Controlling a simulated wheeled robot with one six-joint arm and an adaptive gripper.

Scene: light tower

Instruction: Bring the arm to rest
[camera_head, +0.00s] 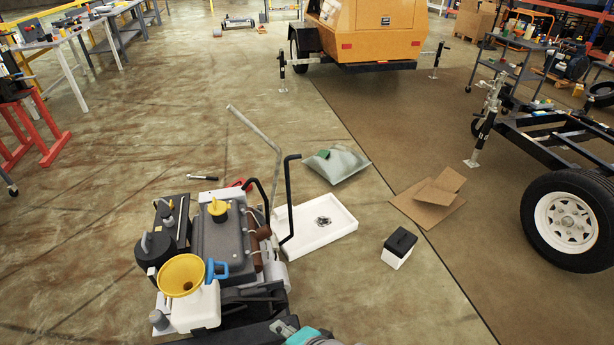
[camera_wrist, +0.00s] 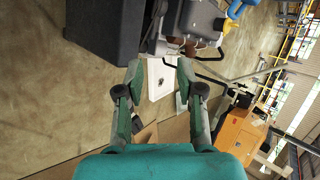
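My gripper (camera_wrist: 160,76) shows in the wrist view with its two green-tipped fingers spread apart. It is open, and nothing is held between the fingers. Behind the gap, at a distance, the white tray (camera_wrist: 153,82) lies on the floor. In the head view only a small teal and grey part of my arm shows at the bottom edge, and the fingers are not visible there. The cart-like load in front carries a yellow funnel (camera_head: 181,274) on a white jug (camera_head: 196,308) and a grey tank (camera_head: 222,245).
On the floor are the white tray (camera_head: 328,234), a grey bag (camera_head: 337,164), a black-and-white box (camera_head: 398,249) and flat cardboard (camera_head: 428,207). A trailer wheel (camera_head: 567,222) stands at the right and a yellow light tower (camera_head: 370,32) at the back. The left floor is mostly clear.

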